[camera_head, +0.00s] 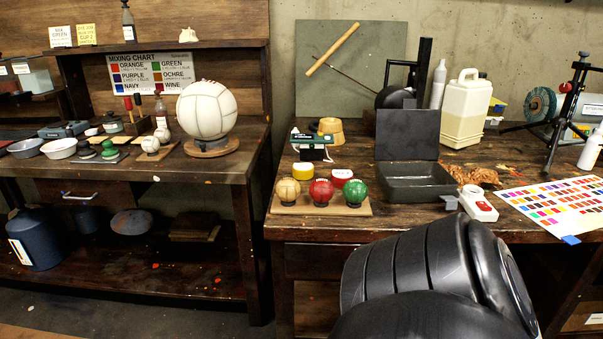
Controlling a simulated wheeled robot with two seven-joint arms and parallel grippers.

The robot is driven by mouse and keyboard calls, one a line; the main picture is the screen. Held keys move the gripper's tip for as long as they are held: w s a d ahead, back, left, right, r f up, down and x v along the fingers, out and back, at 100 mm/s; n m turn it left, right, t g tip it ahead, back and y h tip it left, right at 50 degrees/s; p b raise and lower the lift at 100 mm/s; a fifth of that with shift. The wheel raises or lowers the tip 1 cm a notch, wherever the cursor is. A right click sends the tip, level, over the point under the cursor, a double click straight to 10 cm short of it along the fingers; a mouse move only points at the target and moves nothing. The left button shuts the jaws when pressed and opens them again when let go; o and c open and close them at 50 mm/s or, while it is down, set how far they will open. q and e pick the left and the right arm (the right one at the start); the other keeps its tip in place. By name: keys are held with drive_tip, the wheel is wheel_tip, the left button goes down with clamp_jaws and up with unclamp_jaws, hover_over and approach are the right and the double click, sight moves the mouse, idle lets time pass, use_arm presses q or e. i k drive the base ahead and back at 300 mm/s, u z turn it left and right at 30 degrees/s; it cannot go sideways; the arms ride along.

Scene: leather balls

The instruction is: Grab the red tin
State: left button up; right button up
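A small, low round tin with red on it and a pale label (342,176) stands on the right-hand workbench, just behind the red and green balls. The balls partly hide its front. A yellow tin (303,171) stands to its left. Neither of my grippers is in view. A black link of my arm fills the bottom right, in front of the bench, and the gripper on it does not show.
A dark open metal box (417,184) stands to the right. The left bench (213,170) holds bowls and a large white ball (207,110).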

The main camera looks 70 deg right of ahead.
sight(339, 176)
drive_tip(key=z, duration=0.45)
drive_tip(key=i, duration=0.95)
drive_tip(key=z, duration=0.9)
